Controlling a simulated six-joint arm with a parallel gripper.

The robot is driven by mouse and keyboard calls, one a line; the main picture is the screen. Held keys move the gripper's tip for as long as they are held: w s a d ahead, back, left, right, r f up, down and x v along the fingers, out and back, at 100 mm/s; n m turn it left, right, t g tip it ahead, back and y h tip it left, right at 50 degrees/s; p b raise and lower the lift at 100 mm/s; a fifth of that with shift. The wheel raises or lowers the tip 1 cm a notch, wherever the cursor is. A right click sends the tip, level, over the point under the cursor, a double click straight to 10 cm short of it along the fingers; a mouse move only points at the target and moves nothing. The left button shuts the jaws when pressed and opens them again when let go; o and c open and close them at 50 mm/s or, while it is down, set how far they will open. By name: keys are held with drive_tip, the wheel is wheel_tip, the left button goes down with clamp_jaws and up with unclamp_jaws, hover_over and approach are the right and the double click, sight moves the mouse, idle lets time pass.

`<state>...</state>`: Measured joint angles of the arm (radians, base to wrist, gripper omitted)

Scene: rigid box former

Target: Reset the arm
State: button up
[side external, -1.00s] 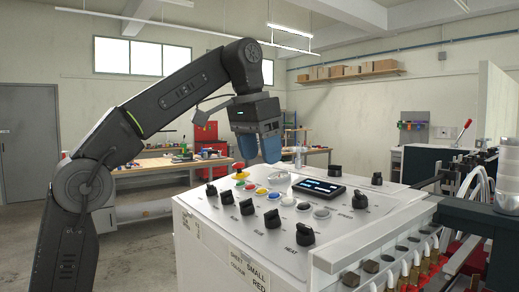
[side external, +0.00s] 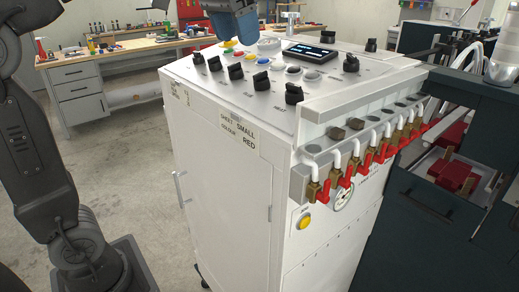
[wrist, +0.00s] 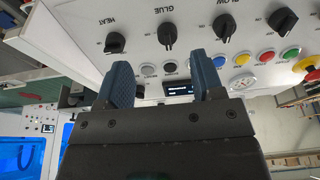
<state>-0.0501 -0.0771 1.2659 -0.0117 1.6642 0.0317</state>
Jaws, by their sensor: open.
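My gripper (wrist: 165,85) shows in the wrist view with its two blue fingers apart and nothing between them. In the side view my gripper (side external: 238,22) is at the top edge, partly cut off, above the back of the white control cabinet (side external: 225,165). The cabinet's panel carries black knobs (side external: 293,93), coloured buttons and a small dark display (side external: 310,53). In the wrist view the display (wrist: 180,88) sits beyond the gap between the fingers, and a red and yellow emergency button (wrist: 308,66) is at the right. The gripper's height above the panel is hard to tell.
A row of red-handled valves (side external: 348,168) runs along the cabinet's right side, above a yellow button (side external: 304,221). Dark machinery (side external: 440,200) stands to the right. A wooden workbench (side external: 110,60) with tools is behind. The floor (side external: 140,170) left of the cabinet is clear.

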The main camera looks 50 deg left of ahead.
drive_tip(key=s+f+t, duration=0.1)
drive_tip(key=s+f, duration=0.6)
drive_tip(key=f, duration=0.4)
drive_tip(key=s+d+f+t, duration=0.1)
drive_tip(key=s+f, duration=0.5)
drive_tip(key=f, duration=0.6)
drive_tip(key=shift+s+d, duration=0.25)
drive_tip(key=shift+s, duration=0.15)
